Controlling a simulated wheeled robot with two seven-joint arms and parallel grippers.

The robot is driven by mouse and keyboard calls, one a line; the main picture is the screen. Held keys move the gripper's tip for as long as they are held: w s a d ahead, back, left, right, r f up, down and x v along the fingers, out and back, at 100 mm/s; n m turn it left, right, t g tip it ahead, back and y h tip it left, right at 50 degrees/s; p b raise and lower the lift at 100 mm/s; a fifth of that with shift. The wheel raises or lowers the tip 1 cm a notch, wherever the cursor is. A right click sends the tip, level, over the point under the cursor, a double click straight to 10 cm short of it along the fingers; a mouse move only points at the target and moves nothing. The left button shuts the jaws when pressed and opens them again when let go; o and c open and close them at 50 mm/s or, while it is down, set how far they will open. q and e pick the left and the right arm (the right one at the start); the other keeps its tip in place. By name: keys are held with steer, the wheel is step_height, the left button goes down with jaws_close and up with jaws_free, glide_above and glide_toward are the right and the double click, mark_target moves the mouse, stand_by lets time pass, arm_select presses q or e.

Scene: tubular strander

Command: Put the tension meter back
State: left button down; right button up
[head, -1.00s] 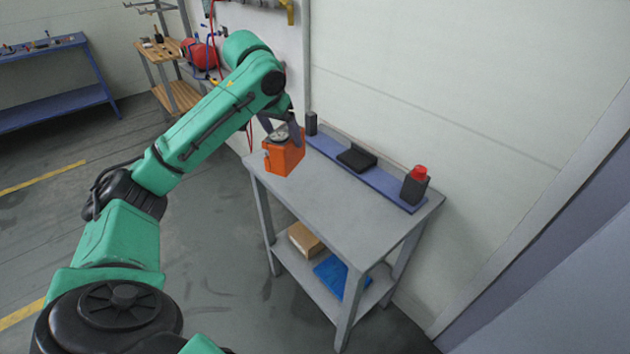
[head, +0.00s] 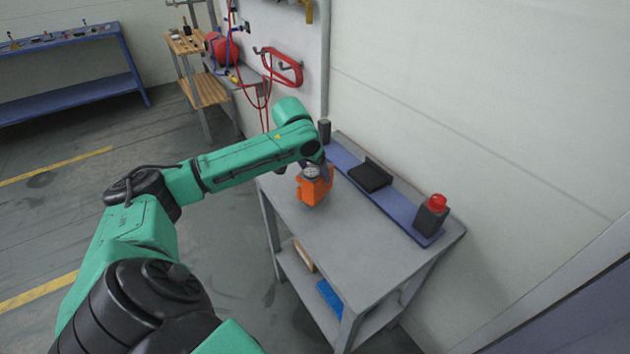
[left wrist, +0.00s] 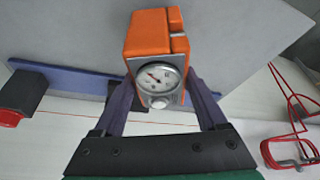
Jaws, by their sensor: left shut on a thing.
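The tension meter (head: 313,188) is an orange box with a round white dial. My left gripper (head: 322,170) is shut on it, over the left part of the grey table (head: 345,233). I cannot tell whether its underside touches the tabletop. In the left wrist view the meter (left wrist: 150,38) sits between the two fingers of the gripper (left wrist: 160,92), its dial facing the camera. A blue strip (head: 402,212) along the table's back holds a black cradle-like block (head: 371,176). My right gripper is not in view.
A dark box with a red button (head: 433,214) stands at the strip's right end, and a small dark post (head: 324,131) at its left end. The wall rises right behind the table. The front of the tabletop is clear. A lower shelf holds a blue item (head: 330,298).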

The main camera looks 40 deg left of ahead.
arm_select(q)
steer(key=f, duration=0.3)
steer(key=shift+s, duration=0.25)
steer(key=shift+f, duration=0.15)
jaws_free()
steer(key=shift+f, duration=0.1)
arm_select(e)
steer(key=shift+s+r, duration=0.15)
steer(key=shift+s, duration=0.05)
arm_select(q)
steer(key=b+v, duration=0.1)
steer(key=v, duration=1.1)
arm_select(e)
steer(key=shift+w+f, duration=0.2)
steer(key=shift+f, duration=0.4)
arm_select(q)
steer(key=shift+d, duration=0.1)
